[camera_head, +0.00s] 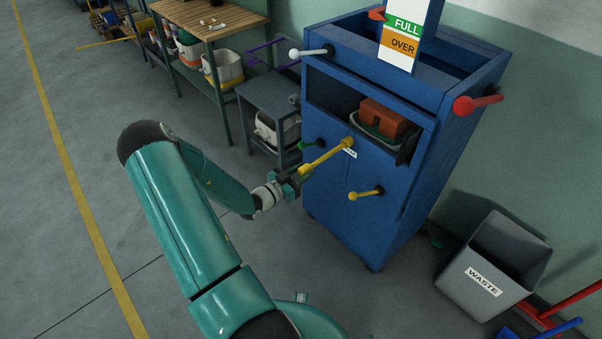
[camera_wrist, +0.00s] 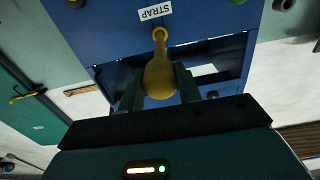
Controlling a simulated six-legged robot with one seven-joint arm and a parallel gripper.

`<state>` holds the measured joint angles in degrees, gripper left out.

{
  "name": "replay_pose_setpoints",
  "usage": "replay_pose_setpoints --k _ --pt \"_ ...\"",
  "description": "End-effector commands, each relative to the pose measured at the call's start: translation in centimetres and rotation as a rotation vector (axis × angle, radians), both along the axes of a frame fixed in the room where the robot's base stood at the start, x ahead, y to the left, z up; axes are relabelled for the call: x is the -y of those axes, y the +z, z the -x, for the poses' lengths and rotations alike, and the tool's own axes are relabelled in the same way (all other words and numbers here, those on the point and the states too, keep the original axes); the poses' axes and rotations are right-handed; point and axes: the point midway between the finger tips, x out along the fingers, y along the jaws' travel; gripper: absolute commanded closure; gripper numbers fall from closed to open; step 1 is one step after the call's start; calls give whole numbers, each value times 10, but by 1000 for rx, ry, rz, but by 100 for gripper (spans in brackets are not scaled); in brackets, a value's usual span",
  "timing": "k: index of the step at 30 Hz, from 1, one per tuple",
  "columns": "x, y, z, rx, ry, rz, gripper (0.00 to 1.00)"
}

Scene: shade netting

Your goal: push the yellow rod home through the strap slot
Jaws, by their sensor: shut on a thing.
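The yellow rod (camera_head: 325,158) sticks out of the front face of the blue cabinet (camera_head: 350,205), with its knob end toward me. In the wrist view the rod's rounded knob (camera_wrist: 159,76) sits between the two fingers of my gripper (camera_wrist: 160,88), and the shaft runs to a yellow ring on the blue face. A white STRAP label (camera_wrist: 155,11) is beside that ring; the label also shows in the head view (camera_head: 350,154). My gripper (camera_head: 297,177) is shut on the knob end. The slot's inside is hidden.
A second yellow rod (camera_head: 367,193) sticks out lower right, and a green-ended one (camera_head: 312,145) to the left. A red handle (camera_head: 478,104) is on the cabinet's right side. A grey waste bin (camera_head: 495,267) stands at right, a small grey table (camera_head: 270,100) at left. Floor at left is clear.

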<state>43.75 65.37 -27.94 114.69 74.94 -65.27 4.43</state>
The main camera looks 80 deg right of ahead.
Motion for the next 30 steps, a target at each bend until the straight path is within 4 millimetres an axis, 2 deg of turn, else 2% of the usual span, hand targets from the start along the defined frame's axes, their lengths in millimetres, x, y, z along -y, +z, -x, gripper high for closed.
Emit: replay_pose_setpoints --k 15,30 --pt "11 0 9 0 1 0 100" --pt "13 0 11 -1 0 1 100"
